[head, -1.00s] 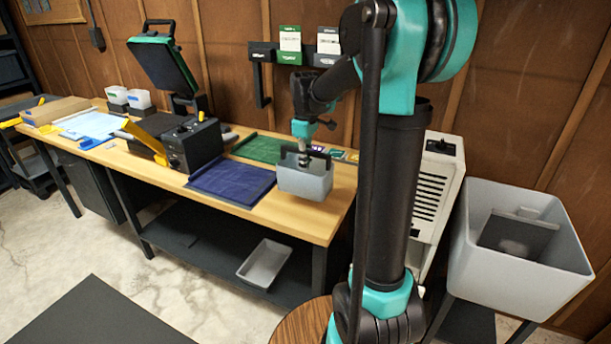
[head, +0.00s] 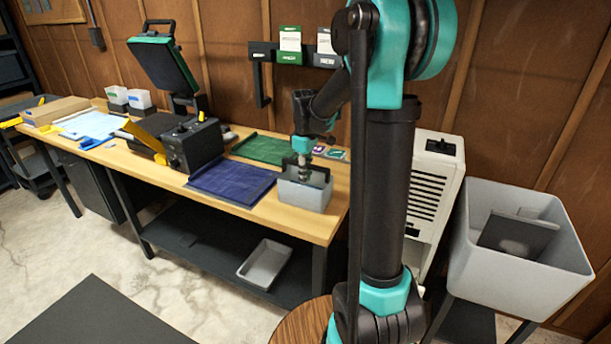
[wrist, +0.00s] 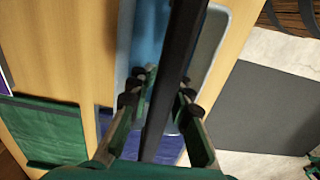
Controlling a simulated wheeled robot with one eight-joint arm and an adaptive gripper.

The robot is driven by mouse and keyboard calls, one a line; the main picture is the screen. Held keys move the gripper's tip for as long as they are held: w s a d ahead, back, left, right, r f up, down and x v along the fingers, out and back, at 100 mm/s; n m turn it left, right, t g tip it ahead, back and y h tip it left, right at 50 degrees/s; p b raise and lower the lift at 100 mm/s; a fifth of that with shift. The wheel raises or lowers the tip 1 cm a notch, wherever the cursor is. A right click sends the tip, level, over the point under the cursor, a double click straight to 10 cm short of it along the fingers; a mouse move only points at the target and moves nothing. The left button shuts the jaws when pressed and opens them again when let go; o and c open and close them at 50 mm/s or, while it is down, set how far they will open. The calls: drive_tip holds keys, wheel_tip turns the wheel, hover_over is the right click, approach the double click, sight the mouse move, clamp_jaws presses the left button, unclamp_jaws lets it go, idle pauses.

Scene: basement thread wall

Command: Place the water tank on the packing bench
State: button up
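The water tank is a pale grey open box (head: 303,195) with a dark handle across its top, upright at the right end of the wooden packing bench (head: 295,224). It appears to rest on the bench top. My gripper (head: 304,170) points down at the tank's handle. In the wrist view my gripper (wrist: 165,88) has a finger on each side of the dark handle bar (wrist: 180,50) and appears shut on it. Blue shows inside the tank (wrist: 150,40). The exact finger contact and the tank's underside are hard to see.
A blue mat (head: 232,183) lies just left of the tank, with a green mat (head: 262,149) behind. A black machine (head: 195,145) stands further left. A grey tray (head: 265,264) is on the lower shelf. A white appliance (head: 436,185) and grey tub (head: 515,285) stand right.

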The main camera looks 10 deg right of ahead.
drive_tip(key=shift+o, duration=1)
drive_tip(key=shift+r, duration=0.1)
wheel_tip(320, 180, up, 12)
drive_tip(key=shift+r, duration=0.1)
